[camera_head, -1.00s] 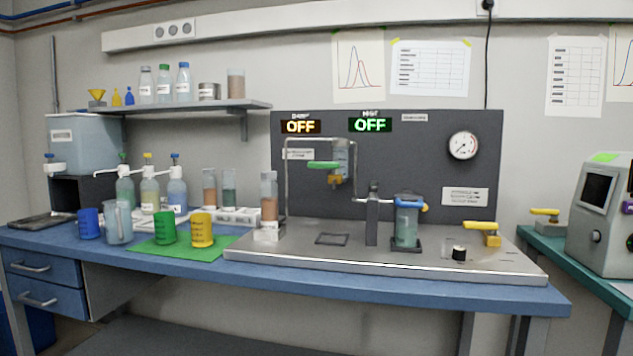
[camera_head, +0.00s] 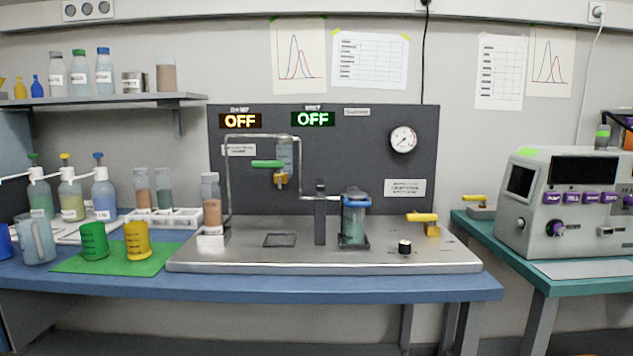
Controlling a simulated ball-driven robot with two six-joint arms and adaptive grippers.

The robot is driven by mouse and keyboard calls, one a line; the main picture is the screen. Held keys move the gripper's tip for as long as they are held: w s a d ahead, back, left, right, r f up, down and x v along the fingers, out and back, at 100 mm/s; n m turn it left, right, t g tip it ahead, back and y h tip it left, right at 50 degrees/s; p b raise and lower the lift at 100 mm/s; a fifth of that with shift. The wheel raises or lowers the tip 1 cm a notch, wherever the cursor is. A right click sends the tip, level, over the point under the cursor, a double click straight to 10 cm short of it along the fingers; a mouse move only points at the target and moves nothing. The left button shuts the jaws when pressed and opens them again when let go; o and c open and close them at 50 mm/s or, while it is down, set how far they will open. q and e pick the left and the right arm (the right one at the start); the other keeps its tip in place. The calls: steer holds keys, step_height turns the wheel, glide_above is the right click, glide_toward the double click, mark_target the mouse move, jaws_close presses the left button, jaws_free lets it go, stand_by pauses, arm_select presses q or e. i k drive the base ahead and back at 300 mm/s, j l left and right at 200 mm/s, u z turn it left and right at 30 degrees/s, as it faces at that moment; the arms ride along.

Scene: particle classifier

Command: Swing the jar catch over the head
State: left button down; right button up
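A clear jar (camera_head: 354,228) with grey-green contents stands upright on a dark square base on the metal bench plate (camera_head: 220,257). A blue head (camera_head: 356,203) sits on top of the jar. A dark upright post (camera_head: 320,218) stands just left of the jar, with a thin metal arm reaching toward the head. The jar catch is too small to make out clearly; I cannot tell its position. Neither of my grippers is in view.
A yellow lever (camera_head: 422,217) and a black knob (camera_head: 404,247) stand right of the jar. A bent pipe frame (camera_head: 228,185) with a green handle (camera_head: 267,163) stands left. Coloured beakers sit on a green mat (camera_head: 110,262). A grey instrument (camera_head: 560,215) stands on the right table.

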mark_target(319, 182)
steer(key=i+j, duration=0.25)
steer(key=j, duration=0.15)
steer(key=i+j, duration=0.25)
steer(key=i+j+z, duration=0.1)
steer(key=i+j, duration=0.15)
steer(key=j, duration=0.25)
steer(key=i+j, duration=0.5)
steer(key=j, duration=0.25)
steer(key=i+j, duration=0.25)
steer(key=j, duration=0.15)
steer(key=z, duration=0.05)
